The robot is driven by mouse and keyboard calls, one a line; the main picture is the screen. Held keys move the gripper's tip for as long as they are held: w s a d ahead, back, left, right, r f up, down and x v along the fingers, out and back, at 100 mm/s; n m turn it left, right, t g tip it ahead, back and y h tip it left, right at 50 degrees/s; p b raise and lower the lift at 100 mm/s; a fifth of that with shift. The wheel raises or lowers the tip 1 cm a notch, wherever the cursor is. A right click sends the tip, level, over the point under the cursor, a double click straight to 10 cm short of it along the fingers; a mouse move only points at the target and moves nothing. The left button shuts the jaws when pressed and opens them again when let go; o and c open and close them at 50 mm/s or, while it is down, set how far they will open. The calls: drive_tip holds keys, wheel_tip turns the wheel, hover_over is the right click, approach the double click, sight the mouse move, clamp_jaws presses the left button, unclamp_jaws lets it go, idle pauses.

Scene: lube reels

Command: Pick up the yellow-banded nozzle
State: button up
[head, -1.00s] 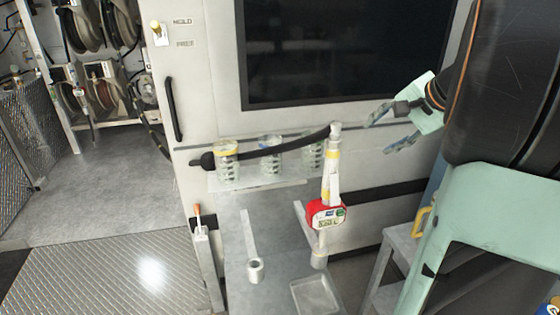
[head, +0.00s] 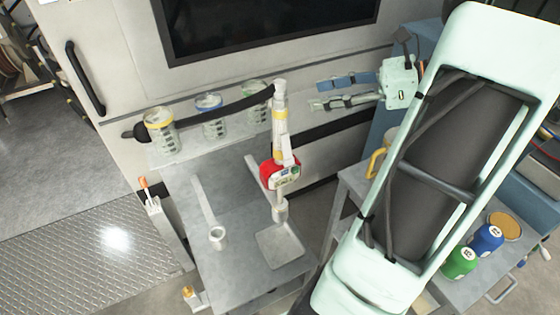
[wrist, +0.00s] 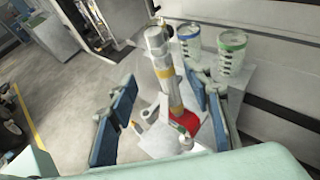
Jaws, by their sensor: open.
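The yellow-banded nozzle (head: 280,127) stands upright, pale grey with a yellow ring, above a red-cased part (head: 280,172) over the grey bench. In the wrist view, the nozzle (wrist: 163,60) shows between the directions of my two blue fingers, with the red part (wrist: 186,123) below. My gripper (wrist: 160,88) shows wide open there; nothing is between the pads that I can tell is touching.
Jars with yellow (head: 160,134), blue (head: 211,118) and green (head: 256,100) rims stand on a shelf behind and left of the nozzle. A side table at right holds green (head: 460,262) and blue (head: 487,238) cans.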

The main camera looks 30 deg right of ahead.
sight(286, 106)
drive_tip(key=shift+f+p+x, duration=0.25)
drive_tip(key=shift+p+x, duration=0.05)
drive_tip(key=shift+x, duration=2.15)
drive_tip(key=shift+f+p+x, duration=0.2)
drive_tip(key=shift+p+x, duration=0.1)
drive_tip(key=shift+x, duration=2.15)
drive_tip(key=shift+d, duration=0.25)
clamp_jaws()
